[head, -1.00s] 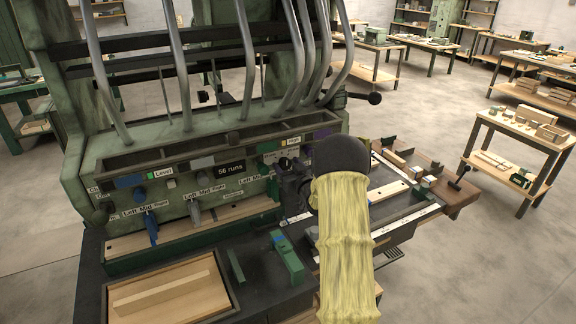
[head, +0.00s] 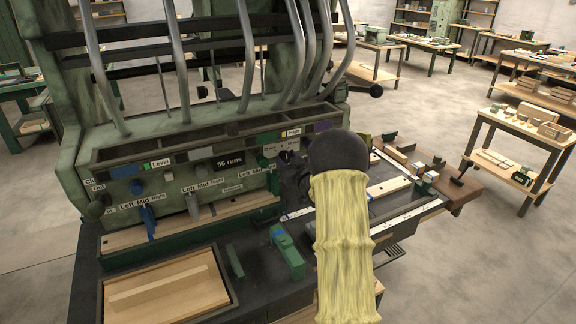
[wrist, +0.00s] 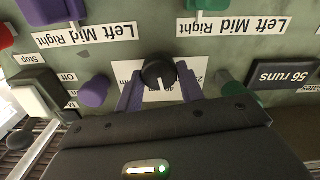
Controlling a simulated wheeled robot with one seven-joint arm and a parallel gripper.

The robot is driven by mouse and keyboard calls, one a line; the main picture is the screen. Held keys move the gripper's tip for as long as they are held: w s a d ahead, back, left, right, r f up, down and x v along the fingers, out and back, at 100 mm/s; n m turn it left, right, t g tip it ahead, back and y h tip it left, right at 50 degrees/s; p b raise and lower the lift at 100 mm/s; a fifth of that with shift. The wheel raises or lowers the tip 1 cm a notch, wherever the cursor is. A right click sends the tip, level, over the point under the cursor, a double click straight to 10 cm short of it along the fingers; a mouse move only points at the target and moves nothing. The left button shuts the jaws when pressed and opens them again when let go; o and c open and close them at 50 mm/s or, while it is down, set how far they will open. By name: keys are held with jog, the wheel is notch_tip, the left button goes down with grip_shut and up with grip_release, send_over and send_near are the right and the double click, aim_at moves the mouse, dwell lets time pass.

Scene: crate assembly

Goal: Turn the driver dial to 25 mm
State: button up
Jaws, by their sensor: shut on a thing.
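The driver dial (wrist: 158,72) is a round black knob with a white pointer mark, in front of a white scale card on the green machine panel. In the wrist view, which shows the panel lettering upside down, the mark points down toward my gripper's body. My gripper (wrist: 159,86) has its two purple fingers on either side of the knob, shut on it. The fingers and gripper body hide much of the scale card (wrist: 122,68), so I cannot read its setting surely.
A purple knob (wrist: 94,91) and a green knob (wrist: 232,84) flank the dial closely. A "56 runs" display (wrist: 284,76) and Left Mid Right levers are nearby. A wooden tray (head: 112,310) and a green block (head: 288,252) lie on the bench below.

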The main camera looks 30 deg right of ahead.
jog(key=n+b, duration=0.2)
jog(key=b, duration=0.1)
jog(key=n+b, duration=0.2)
jog(key=b, duration=0.1)
jog(key=shift+a+f+b, duration=0.1)
jog(key=shift+f+b, duration=0.25)
jog(key=shift+f, duration=0.05)
jog(key=n+b, duration=0.3)
jog(key=b, duration=0.1)
jog(key=shift+r, duration=0.1)
jog(key=shift+r+n+b, duration=0.1)
jog(key=shift+n+b, duration=0.7)
jog(key=shift+r, duration=0.1)
jog(key=o, duration=1)
jog(key=shift+c, duration=0.2)
jog(key=shift+s, duration=0.15)
jog(key=s+b, duration=0.2)
jog(key=s, duration=1.5)
